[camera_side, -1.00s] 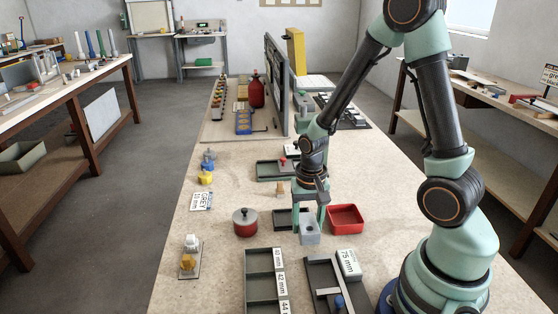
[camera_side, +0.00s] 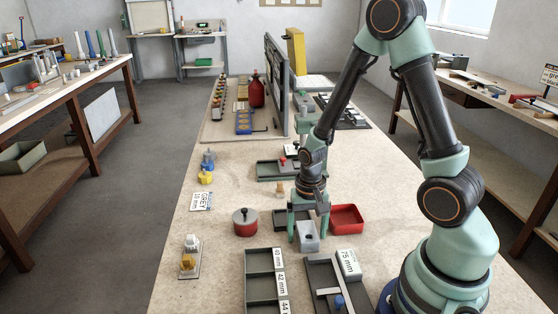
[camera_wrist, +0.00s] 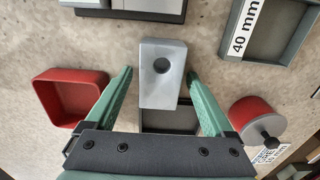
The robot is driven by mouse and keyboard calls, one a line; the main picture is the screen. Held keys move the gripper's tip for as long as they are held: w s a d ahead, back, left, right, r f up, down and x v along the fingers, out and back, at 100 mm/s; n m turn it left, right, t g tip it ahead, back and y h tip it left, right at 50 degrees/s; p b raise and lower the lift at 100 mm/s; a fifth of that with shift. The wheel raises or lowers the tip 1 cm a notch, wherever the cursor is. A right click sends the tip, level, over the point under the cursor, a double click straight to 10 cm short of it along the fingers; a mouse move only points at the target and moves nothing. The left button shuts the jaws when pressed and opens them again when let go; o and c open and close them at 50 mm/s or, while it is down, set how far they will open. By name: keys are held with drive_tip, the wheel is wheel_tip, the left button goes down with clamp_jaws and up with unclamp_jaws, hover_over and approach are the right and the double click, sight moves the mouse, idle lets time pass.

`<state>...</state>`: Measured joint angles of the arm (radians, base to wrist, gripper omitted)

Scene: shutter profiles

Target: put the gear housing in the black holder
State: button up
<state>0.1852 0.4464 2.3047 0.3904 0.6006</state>
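The gear housing, a light grey block with a round hole (camera_side: 307,239), is at the near edge of the black holder. It also shows in the wrist view (camera_wrist: 162,78), between my fingertips. I cannot tell whether it rests flat or is slightly tilted. The black holder (camera_side: 281,219) is a small dark tray, partly hidden behind my fingers and the housing; part of its inside shows in the wrist view (camera_wrist: 170,121). My gripper (camera_wrist: 159,74) is open, one finger on each side of the housing. A gap shows at the left finger; the right fingertip is very close to the housing.
A red tray (camera_side: 347,218) stands just right of the holder. A red round pot with a dark knob (camera_side: 245,222) stands to the left. Grey trays with size labels (camera_side: 264,280) and a dark fixture (camera_side: 324,275) lie nearer the camera. Bare tabletop (camera_side: 215,260) lies at left.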

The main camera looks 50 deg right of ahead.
wheel_tip(320, 180, up, 12)
wheel_tip(320, 180, up, 12)
drive_tip(key=n+t, duration=0.5)
drive_tip(key=n, duration=0.3)
hover_over(306, 230)
drive_tip(key=s+a, duration=0.2)
drive_tip(key=a, duration=0.3)
drive_tip(key=shift+w+r, duration=0.1)
drive_tip(key=shift+w, duration=0.1)
drive_tip(key=shift+o, duration=0.4)
drive_tip(key=shift+s+a+r+n+t, duration=0.2)
drive_tip(key=shift+r+n+t, duration=0.15)
drive_tip(key=shift+n, duration=0.15)
